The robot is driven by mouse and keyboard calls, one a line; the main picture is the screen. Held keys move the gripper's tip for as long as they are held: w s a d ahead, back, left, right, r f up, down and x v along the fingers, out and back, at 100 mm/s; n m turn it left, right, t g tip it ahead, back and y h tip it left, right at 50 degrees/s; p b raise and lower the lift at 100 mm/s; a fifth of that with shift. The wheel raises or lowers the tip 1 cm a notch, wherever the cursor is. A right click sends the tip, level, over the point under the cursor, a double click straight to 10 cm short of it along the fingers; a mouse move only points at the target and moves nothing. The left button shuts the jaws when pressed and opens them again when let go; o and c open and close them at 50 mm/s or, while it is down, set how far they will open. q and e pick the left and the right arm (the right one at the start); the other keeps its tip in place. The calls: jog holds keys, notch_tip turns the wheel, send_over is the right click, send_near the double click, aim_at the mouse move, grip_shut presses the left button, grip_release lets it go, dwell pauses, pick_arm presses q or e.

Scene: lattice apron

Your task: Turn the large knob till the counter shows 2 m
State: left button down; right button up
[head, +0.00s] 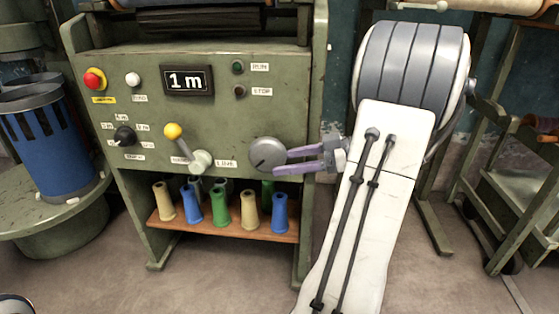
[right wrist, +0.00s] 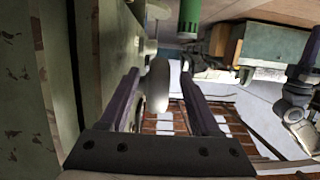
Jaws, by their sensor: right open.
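The counter (head: 187,81) on the green machine panel reads "1 m". The large grey round knob (head: 266,152) sits at the lower right of the panel. My right gripper (head: 281,161) reaches in from the right, its purple fingers spread and their tips at the knob's right side. In the right wrist view, the open fingers (right wrist: 160,76) stand left and right of a pale rounded shape (right wrist: 158,88), which looks like the knob, with gaps beside it. I cannot tell whether a finger touches it. My left gripper is not in view.
A red button (head: 94,79) is at upper left. Coloured bobbins (head: 221,206) stand on a wooden shelf (head: 175,227) below. A blue bin (head: 50,145) stands left.

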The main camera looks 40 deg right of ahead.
jog(key=p+v, duration=0.3)
jog(key=v, duration=0.5)
jog(key=shift+s, duration=0.25)
jog(key=shift+d+r, duration=0.1)
jog(key=shift+d, duration=0.05)
